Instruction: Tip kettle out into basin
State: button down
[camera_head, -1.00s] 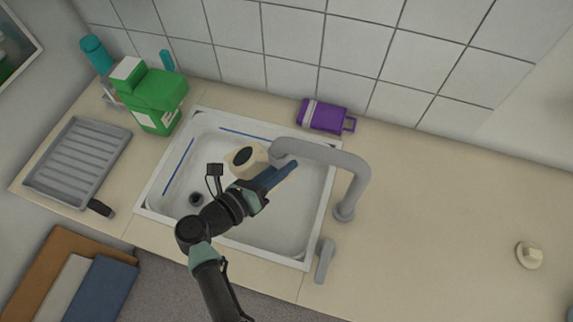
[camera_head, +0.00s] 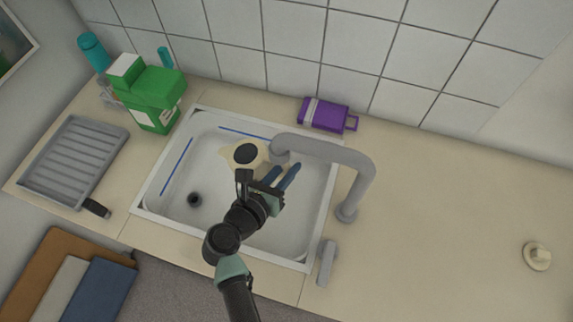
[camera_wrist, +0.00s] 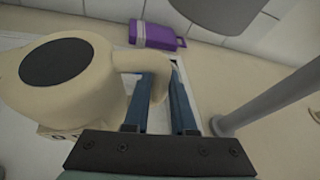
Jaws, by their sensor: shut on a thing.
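The kettle (camera_head: 238,158) is cream with a dark round top, held over the white sink basin (camera_head: 213,211). In the wrist view the kettle (camera_wrist: 95,92) fills the left side, and its dark top (camera_wrist: 56,62) faces the camera. My gripper (camera_head: 287,174) has blue fingers and is shut on the kettle's handle, which runs between the fingers (camera_wrist: 160,95) in the wrist view. The kettle's spout is not clearly visible, and I cannot tell whether anything is flowing out. The drain (camera_head: 194,199) shows at the basin's left.
A grey faucet (camera_head: 345,160) arches over the basin, close to the kettle and my gripper. Its lever (camera_head: 327,262) stands at the front right. A purple container (camera_head: 325,114) lies behind. The right counter is mostly clear.

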jog(key=shift+r+p, duration=0.55)
jog(key=shift+p, duration=0.25)
jog(key=shift+s+a+f+m+b, duration=0.1)
jog(key=shift+a+f+m+b, duration=0.1)
jog(key=shift+f+b, duration=0.35)
jog(key=shift+s+a+f+m+b, duration=0.1)
jog(key=shift+f+m+b, duration=0.1)
jog(key=shift+f+b, duration=0.3)
jog(key=shift+s+a+f+m+b, duration=0.15)
jog(key=shift+f+m+b, duration=0.15)
jog(key=shift+m+b, duration=0.15)
jog(key=shift+s+a+f+m+b, duration=0.1)
jog(key=shift+f+m+b, duration=0.2)
jog(key=shift+m, duration=0.25)
jog(key=shift+w, duration=0.1)
